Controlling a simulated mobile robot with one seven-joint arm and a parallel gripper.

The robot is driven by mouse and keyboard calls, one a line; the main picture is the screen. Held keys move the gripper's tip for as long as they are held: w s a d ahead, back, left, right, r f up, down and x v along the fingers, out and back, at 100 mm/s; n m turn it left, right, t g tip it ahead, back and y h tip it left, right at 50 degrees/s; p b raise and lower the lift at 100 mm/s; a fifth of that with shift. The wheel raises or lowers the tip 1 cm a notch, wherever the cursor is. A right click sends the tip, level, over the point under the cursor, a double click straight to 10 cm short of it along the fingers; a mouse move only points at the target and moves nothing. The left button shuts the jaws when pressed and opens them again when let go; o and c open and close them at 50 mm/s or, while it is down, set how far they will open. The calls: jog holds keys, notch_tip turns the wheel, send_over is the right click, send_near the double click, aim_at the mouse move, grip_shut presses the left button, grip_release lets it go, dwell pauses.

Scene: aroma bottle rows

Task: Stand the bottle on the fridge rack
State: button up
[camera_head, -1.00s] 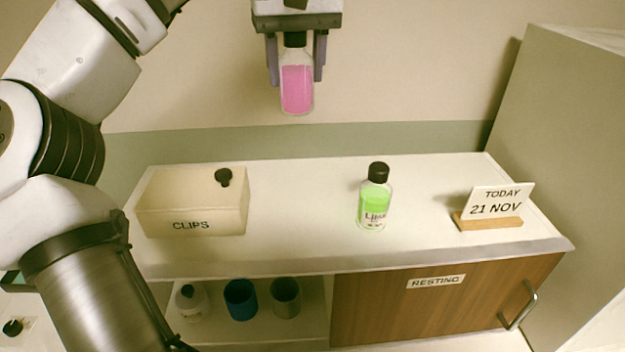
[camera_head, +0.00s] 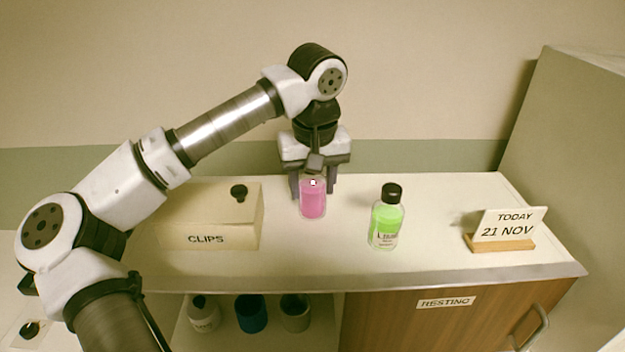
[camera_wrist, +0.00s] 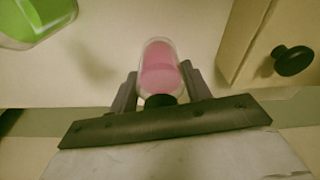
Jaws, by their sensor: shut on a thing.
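My gripper (camera_head: 314,183) is shut on a clear bottle of pink liquid (camera_head: 313,203), gripping it near its dark cap. The bottle hangs upright, low at the counter top (camera_head: 345,245); I cannot tell whether its base touches the surface. In the wrist view the pink bottle (camera_wrist: 159,68) sits between the two fingers (camera_wrist: 160,92). A second bottle with green liquid, a black cap and a label (camera_head: 386,222) stands on the counter to the right of the held one. No fridge rack can be recognised in these views.
A box marked CLIPS (camera_head: 208,238) with a black knob stands left of the pink bottle. A date sign (camera_head: 507,226) stands at right. Below are a shelf with cups (camera_head: 251,314) and a wooden door marked RESTING (camera_head: 445,303). A tall grey cabinet (camera_head: 575,170) borders the right.

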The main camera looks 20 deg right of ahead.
jog(key=shift+f, duration=0.2)
jog(key=shift+f, duration=0.1)
jog(key=o, duration=1.1)
